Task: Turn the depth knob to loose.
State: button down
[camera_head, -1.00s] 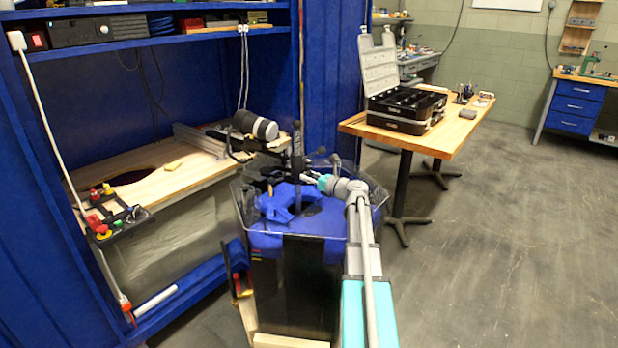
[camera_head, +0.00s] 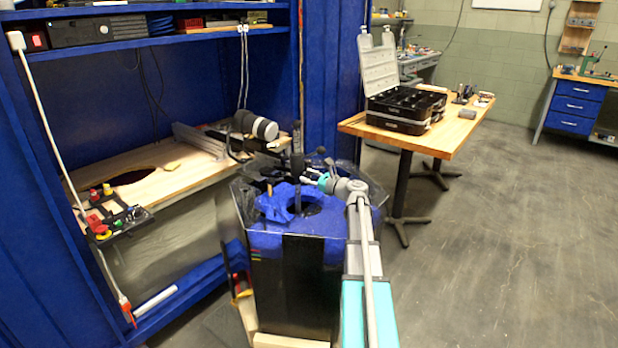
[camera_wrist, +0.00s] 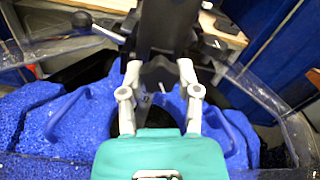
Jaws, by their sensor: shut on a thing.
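In the wrist view, a small dark lobed knob (camera_wrist: 158,74) sits on the lower part of the black fixture (camera_wrist: 165,25). My gripper (camera_wrist: 159,72) has its two pale fingers on either side of this knob and is shut on it. In the head view, my gripper (camera_head: 309,176) reaches the fixture from the right, above the tank. The knob is not clear there, and no loose marking is readable.
A black ball-ended lever (camera_wrist: 82,20) stands at upper left in the wrist view. The clear tank rim (camera_wrist: 60,47) surrounds the fixture closely. The workbench (camera_head: 150,180) is at left, and a wooden table (camera_head: 460,125) with an open case (camera_head: 405,105) is behind at right. Floor at right is clear.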

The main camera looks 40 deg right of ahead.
jog(key=shift+c, duration=1.5)
grip_release()
jog(key=shift+s, duration=0.1)
jog(key=v, duration=1.1)
jog(key=shift+s+d, duration=0.1)
jog(key=shift+s, duration=0.25)
